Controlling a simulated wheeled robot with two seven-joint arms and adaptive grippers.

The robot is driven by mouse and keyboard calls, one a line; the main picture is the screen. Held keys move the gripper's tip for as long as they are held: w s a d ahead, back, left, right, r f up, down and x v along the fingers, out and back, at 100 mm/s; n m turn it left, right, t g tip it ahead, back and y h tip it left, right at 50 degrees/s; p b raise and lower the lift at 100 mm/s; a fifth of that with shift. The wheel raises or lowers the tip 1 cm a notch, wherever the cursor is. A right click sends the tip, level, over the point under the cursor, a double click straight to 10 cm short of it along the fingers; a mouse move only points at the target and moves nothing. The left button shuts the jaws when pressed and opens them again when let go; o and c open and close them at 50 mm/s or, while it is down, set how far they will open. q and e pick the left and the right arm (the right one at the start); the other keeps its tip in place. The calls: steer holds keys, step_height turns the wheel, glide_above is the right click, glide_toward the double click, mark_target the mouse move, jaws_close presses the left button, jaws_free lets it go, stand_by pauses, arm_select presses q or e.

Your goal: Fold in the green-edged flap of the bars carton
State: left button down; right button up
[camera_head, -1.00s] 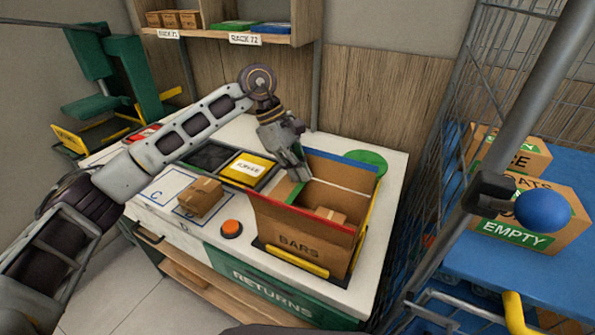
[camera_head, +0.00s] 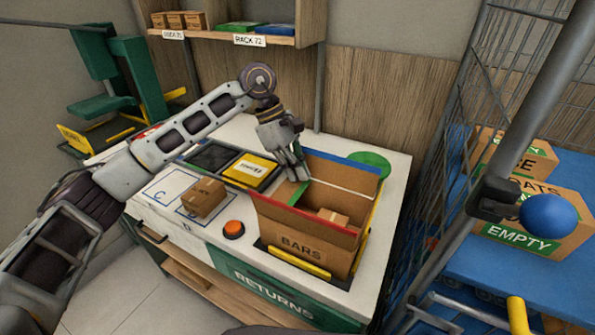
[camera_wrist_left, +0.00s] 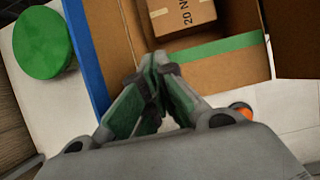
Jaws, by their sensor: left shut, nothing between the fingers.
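The open bars carton (camera_head: 303,246) stands on the counter, with its red-edged flap (camera_head: 305,219) and blue-edged flap (camera_head: 343,160) upright. The green-edged flap (camera_head: 291,194) is on its left side and leans inward. In the left wrist view the flap (camera_wrist_left: 222,70) has its green edge toward the carton's inside. My left gripper (camera_head: 303,180) is shut and empty, pointing down at this flap. Its fingertips (camera_wrist_left: 160,62) overlap the flap's end in the left wrist view; I cannot tell if they touch. A small box (camera_head: 331,217) lies inside the carton. My right gripper is out of view.
A small brown box (camera_head: 204,197), an orange button (camera_head: 233,230) and a yellow-covered tray item (camera_head: 251,169) are left of the carton. A green disc (camera_head: 371,163) lies behind it. A wire cage cart (camera_head: 455,130) with cartons stands at the right.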

arm_select(q)
steer(key=shift+r, duration=0.6)
step_height(320, 180, up, 3)
steer(key=shift+f+p, duration=0.1)
steer(key=shift+p, duration=0.65)
step_height(320, 180, up, 10)
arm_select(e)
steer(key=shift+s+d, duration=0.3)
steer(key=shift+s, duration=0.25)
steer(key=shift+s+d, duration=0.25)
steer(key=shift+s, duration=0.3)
arm_select(q)
steer(key=shift+f, duration=0.1)
